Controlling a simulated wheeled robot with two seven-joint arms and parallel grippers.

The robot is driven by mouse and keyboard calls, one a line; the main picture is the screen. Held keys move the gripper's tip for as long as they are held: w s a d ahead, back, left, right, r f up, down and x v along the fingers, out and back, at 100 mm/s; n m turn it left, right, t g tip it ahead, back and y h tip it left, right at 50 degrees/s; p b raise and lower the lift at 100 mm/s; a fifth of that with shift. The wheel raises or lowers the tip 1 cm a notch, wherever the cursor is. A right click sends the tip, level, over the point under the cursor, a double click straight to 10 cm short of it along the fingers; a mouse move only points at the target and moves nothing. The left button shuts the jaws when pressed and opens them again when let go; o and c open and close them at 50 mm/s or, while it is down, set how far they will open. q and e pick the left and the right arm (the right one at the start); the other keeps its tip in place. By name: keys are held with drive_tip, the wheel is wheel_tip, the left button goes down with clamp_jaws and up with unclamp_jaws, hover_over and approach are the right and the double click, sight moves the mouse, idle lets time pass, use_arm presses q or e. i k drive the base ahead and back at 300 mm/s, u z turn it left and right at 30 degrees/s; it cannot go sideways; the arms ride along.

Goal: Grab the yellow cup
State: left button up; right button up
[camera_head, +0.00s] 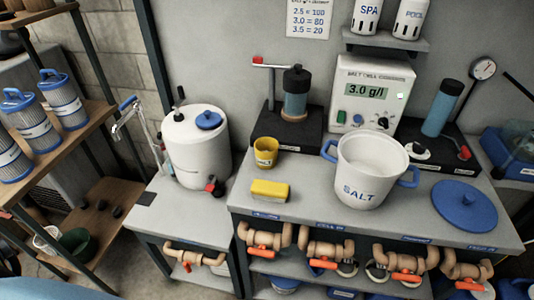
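The yellow cup (265,154) stands upright on the grey workbench (225,205), near its left end. It has dark markings on its side and its open top shows. A yellow block like a sponge (270,190), with a pale lower edge, lies on the bench just in front of the cup, apart from it. Nothing holds the cup. Neither of my grippers shows in the head view.
A white salt bucket (366,172) with blue handles stands right of the cup, and a blue lid (464,206) lies farther right. A black-based device (293,115) stands behind the cup. A white tank (196,150) stands left. Pipes with orange valves (264,251) run below the front edge.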

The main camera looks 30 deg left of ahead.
sight(265, 161)
drive_tip(key=u, duration=0.45)
drive_tip(key=k, duration=1.15)
drive_tip(key=u, duration=1.35)
drive_tip(key=i, duration=1.4)
drive_tip(key=z, duration=0.85)
